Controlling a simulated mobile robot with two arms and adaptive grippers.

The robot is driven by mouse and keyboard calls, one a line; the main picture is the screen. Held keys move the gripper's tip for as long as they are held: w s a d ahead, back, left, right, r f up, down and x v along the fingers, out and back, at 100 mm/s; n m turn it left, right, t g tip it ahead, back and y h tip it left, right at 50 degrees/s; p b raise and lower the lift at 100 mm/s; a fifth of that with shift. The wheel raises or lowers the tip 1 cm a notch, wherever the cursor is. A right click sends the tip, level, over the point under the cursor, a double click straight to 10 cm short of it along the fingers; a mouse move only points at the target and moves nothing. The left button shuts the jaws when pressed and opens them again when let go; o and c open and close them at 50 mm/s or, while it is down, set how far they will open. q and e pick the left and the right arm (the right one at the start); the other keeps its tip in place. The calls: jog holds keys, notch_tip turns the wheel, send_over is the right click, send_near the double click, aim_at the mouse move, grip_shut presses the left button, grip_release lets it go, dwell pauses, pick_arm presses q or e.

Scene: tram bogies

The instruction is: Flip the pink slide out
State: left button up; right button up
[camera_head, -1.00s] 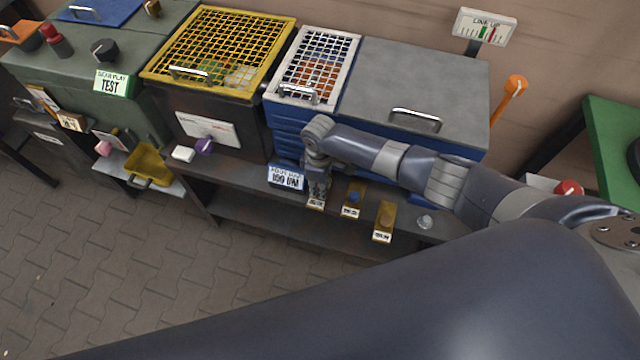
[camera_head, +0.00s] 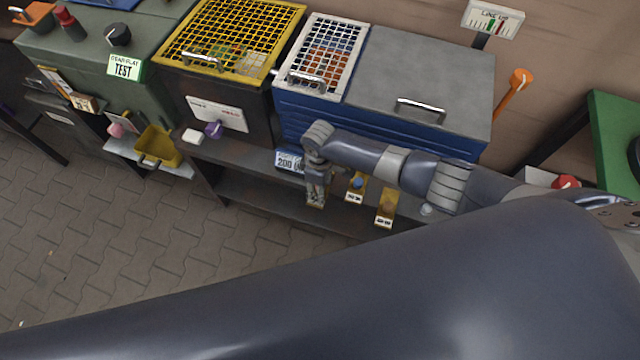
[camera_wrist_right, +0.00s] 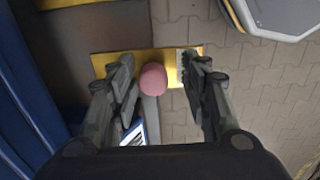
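In the right wrist view, a pink knob (camera_wrist_right: 152,79) sits on a brass plate (camera_wrist_right: 165,58), with a grey bar running down from it. My right gripper (camera_wrist_right: 155,88) is open, with one finger on each side of the knob and gaps visible on both sides. In the head view, my right gripper (camera_head: 316,190) points down at the front edge of the dark shelf, beside the blue-and-white display sign (camera_head: 289,161). It hides the pink knob there. My left gripper is not in view.
Brass plates with a blue knob (camera_head: 357,182) and a brownish knob (camera_head: 387,204) stand right of my gripper. Behind is a blue cabinet (camera_head: 330,118) with a grey lid. Another small pink knob (camera_head: 116,130) is at far left, near a yellow tray (camera_head: 160,147).

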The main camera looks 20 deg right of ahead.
jog(key=shift+w+r, duration=0.1)
jog(key=shift+r, duration=0.3)
notch_tip(320, 180, up, 11)
jog(key=shift+r, duration=0.15)
dwell(0.5)
